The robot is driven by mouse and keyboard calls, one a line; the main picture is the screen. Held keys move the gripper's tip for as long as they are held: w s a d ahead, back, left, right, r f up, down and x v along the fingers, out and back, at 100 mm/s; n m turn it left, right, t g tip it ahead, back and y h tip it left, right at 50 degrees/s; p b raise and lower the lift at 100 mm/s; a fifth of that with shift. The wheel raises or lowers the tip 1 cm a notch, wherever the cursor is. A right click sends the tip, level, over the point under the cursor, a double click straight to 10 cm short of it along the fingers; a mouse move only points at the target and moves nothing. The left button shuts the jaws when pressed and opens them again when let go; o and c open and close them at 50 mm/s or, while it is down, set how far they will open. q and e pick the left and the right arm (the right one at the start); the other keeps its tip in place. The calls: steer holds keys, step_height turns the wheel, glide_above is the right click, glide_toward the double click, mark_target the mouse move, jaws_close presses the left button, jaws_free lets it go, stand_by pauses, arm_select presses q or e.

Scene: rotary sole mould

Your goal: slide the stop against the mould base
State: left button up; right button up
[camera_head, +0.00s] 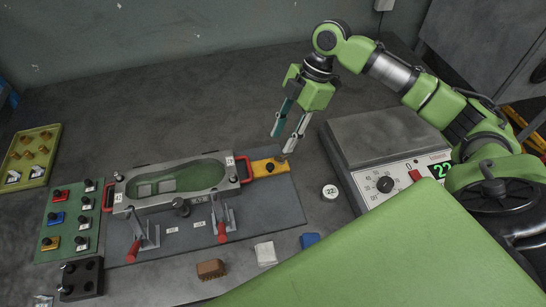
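The mould base (127,209) is a grey metal frame with red handles at its ends and a green sole-shaped cavity. It sits on a dark grey plate. A yellow slide with a dark knob, which looks like the stop (275,163), lies at the right end of the mould base, close to the right red handle. I cannot tell whether it touches the base. My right gripper (281,143) is above and just right of the stop, pointing down, fingers apart, with nothing seen between them. My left gripper is not in view.
Two red-handled toggle clamps (222,232) stand in front of the mould. A heater box with a dial (385,184) stands right, beside a round "22" piece (330,192). A green knob board (55,241) and yellow tray (54,134) are left. Small blocks (211,269) lie in front.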

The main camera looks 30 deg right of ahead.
mark_target(270, 166)
steer(key=p+x, duration=0.1)
steer(key=x, duration=0.7)
steer(key=shift+a+f+p, duration=0.2)
steer(key=shift+f+p, duration=0.1)
steer(key=shift+f, duration=0.05)
jaws_close()
